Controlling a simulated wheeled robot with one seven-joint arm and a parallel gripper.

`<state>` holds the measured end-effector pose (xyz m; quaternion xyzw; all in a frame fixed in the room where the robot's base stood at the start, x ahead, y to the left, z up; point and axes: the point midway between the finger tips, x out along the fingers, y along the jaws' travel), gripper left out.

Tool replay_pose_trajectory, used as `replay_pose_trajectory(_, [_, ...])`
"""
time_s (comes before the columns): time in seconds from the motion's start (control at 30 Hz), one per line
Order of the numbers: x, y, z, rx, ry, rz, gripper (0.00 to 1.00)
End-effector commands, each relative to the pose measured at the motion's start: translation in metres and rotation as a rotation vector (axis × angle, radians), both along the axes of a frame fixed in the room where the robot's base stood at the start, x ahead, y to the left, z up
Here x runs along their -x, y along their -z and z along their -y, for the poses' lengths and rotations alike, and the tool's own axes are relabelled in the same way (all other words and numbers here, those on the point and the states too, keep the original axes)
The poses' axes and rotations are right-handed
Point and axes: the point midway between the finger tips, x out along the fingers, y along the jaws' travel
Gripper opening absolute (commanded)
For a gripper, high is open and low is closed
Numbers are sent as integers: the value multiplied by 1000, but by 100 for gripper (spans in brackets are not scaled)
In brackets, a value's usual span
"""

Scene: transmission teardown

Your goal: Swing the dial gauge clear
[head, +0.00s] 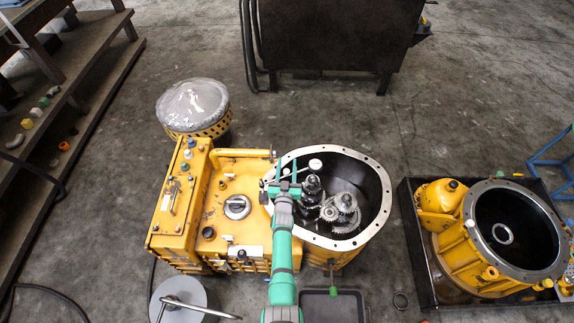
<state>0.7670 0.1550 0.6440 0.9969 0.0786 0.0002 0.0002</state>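A small white round face, which looks like the dial gauge (315,164), shows over the far inner rim of the open yellow transmission housing (378,205). Its stand and arm are too small to make out. My gripper (287,170) is over the left part of the housing mouth, just left of the gauge. I cannot tell whether a finger touches the gauge. Gears and shafts (340,208) stand inside the housing, right of and below my gripper.
A yellow case with a dark knob (237,207) adjoins the housing on the left. A second yellow housing (460,250) sits in a black tray (412,238) at right. A wrapped drum (193,103) stands behind. The floor between housing and tray is mostly clear.

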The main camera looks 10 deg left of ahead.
Motion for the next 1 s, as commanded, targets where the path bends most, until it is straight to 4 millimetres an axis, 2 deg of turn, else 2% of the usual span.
replay_pose_trajectory(0.33, [-3, 0, 0, 0, 0, 0, 39])
replay_pose_trajectory(0.37, [-3, 0, 0, 0, 0, 0, 34])
replay_pose_trajectory(0.5, [-3, 0, 0, 0, 0, 0, 0])
replay_pose_trajectory(1.0, [0, 1, 6, -2, 52, -2, 0])
